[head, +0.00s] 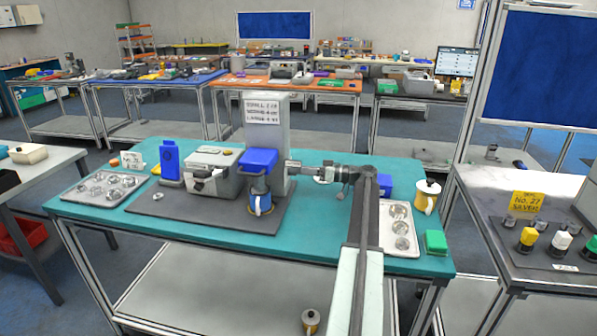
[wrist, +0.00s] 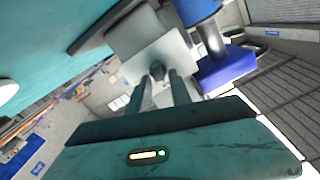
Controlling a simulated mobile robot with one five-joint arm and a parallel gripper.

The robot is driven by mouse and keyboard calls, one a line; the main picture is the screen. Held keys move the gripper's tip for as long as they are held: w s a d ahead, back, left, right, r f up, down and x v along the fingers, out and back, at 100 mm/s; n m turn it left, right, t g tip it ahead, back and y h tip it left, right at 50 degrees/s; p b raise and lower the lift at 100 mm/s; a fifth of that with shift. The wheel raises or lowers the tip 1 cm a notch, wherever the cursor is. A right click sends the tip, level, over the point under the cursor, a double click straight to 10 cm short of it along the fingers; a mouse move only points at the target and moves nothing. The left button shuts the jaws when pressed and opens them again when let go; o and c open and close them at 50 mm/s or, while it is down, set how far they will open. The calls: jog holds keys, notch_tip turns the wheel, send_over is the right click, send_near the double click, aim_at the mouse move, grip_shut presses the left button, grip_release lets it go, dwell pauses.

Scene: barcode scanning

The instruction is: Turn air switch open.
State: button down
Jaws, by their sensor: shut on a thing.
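The air switch shows in the wrist view as a small dark knob (wrist: 157,69) on the pale side panel (wrist: 130,75) of the grey machine. In the head view the grey machine (head: 280,112) stands on the teal table with a printed sign on its front. My gripper (head: 292,167) reaches in from the right, at the machine's right side. In the wrist view my gripper (wrist: 158,80) has its two dark fingers on either side of the knob, shut on it. The knob is hidden in the head view, and its turn angle is unclear.
A grey box (head: 212,172) and blue device (head: 170,160) stand further left. A tray of round parts (head: 402,246) and green block (head: 435,242) lie at right.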

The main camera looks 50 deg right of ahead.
jog(key=m, duration=0.4)
jog(key=f+m, duration=0.1)
jog(key=m, duration=0.4)
jog(key=m+b, duration=0.1)
jog(key=m, duration=0.3)
jog(key=shift+d+f+m, duration=0.15)
jog(key=shift+d+m, duration=0.15)
jog(key=shift+m, duration=0.1)
dwell(0.4)
jog(key=c, duration=1.5)
grip_release()
jog(key=shift+w, duration=0.1)
jog(key=v, duration=0.8)
jog(key=shift+a, duration=0.1)
